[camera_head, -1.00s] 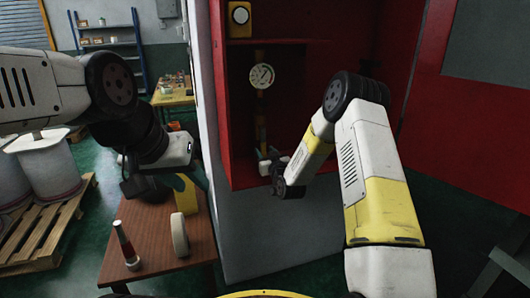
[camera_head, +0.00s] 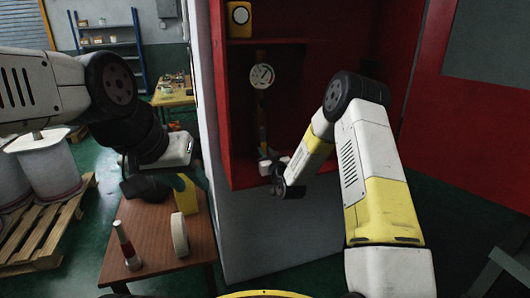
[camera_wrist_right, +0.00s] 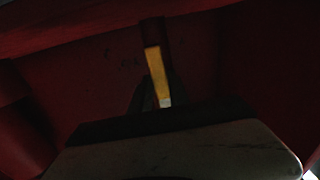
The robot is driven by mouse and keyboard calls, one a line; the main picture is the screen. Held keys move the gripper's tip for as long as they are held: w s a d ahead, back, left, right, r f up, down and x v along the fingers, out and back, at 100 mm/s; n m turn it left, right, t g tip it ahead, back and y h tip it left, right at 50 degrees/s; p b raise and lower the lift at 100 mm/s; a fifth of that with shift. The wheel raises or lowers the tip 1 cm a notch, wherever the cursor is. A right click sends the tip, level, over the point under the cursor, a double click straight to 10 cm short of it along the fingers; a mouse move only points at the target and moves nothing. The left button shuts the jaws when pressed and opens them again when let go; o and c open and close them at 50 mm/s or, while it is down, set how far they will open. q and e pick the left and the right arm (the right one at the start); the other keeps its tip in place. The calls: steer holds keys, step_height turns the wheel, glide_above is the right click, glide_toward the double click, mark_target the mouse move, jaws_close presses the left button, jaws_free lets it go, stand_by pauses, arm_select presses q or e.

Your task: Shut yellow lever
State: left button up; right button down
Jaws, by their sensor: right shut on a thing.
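The yellow lever (camera_wrist_right: 158,75) shows in the right wrist view as a narrow yellow bar with a pale end, inside a dark red cabinet. In the head view the lever is hard to make out behind my right gripper (camera_head: 268,164). That gripper is low inside the red cabinet (camera_head: 236,150), on the pipe below the gauge, and is shut on the lever. My left gripper (camera_head: 160,180) hangs above the brown table; its fingers are dark and unclear, so its opening cannot be told.
A round white gauge (camera_head: 262,76) sits on the pipe above my right gripper. The open red door (camera_head: 465,125) stands at right.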

steer(key=shift+d, duration=0.15)
stand_by(0.8)
steer(key=shift+w+d+n, duration=0.2)
steer(key=shift+d+n, duration=0.3)
steer(key=shift+n, duration=0.4)
steer(key=n, duration=0.1)
steer(key=d, duration=0.1)
steer(key=n, duration=0.1)
steer(key=shift+w+d+r+n, duration=0.3)
steer(key=shift+d+r, duration=0.05)
steer(key=shift+w+d+r+n, duration=0.15)
steer(key=shift+d+r+n, duration=0.15)
steer(key=shift+d+n, duration=0.45)
steer(key=w+d+r+n, duration=0.1)
steer(key=d+r+n, duration=0.2)
steer(key=r+n, duration=0.4)
steer(key=shift+d+n, duration=0.15)
steer(key=shift+n, duration=2.2)
steer(key=shift+w+r, duration=0.1)
